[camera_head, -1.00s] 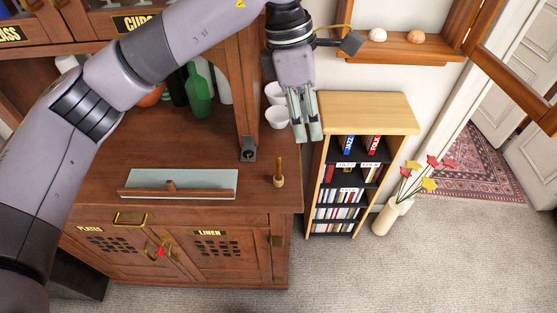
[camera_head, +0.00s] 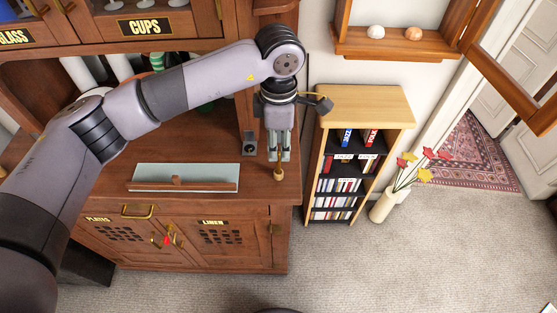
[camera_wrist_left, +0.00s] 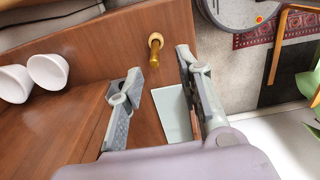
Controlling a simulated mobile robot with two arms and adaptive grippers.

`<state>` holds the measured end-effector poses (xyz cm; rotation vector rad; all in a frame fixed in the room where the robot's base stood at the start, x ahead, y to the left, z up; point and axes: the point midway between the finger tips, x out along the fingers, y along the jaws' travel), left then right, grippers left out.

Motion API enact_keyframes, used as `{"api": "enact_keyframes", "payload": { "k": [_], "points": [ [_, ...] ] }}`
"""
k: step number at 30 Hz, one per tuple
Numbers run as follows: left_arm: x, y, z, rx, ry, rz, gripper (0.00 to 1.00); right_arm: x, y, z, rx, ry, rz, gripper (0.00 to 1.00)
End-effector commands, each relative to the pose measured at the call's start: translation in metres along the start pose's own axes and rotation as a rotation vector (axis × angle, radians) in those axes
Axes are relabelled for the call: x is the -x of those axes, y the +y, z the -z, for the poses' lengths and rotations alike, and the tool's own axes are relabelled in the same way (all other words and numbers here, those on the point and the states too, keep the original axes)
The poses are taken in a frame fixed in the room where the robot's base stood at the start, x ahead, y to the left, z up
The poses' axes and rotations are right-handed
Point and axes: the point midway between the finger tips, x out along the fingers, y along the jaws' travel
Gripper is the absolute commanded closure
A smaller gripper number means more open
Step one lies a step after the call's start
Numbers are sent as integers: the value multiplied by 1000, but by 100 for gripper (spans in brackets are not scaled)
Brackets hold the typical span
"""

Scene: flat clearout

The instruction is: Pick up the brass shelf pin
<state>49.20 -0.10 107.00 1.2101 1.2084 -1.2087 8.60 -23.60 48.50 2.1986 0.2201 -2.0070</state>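The brass shelf pin (camera_head: 279,174) stands upright near the front right corner of the cabinet counter (camera_head: 215,204), with a rounded, pale base. In the left wrist view the pin (camera_wrist_left: 155,54) shows whole, beyond the fingertips and between their lines. My left gripper (camera_head: 279,157) points down right above the pin in the head view, and its fingers hide the pin's upper part there. In the left wrist view the left gripper (camera_wrist_left: 162,68) is open, with nothing between its fingers. My right gripper is in neither view.
A pale glass panel with a wooden strip (camera_head: 185,178) lies left of the pin. White cups (camera_wrist_left: 48,70) stand on the counter behind. A dark metal bracket (camera_head: 249,143) sits by the cabinet post. A bookcase (camera_head: 362,103) stands to the right.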

Motion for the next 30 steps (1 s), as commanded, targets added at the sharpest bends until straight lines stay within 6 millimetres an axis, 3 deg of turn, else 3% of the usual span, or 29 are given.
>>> {"api": "enact_keyframes", "payload": {
  "k": [8,13,20,30],
  "points": [
    [-29,6,1,2,1,6,67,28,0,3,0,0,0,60],
    [-49,7,1,0,1,2,67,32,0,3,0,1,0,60],
    [-52,7,1,0,0,1,67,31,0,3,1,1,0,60],
    [-52,7,1,0,0,1,88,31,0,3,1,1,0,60]
  ]
}}
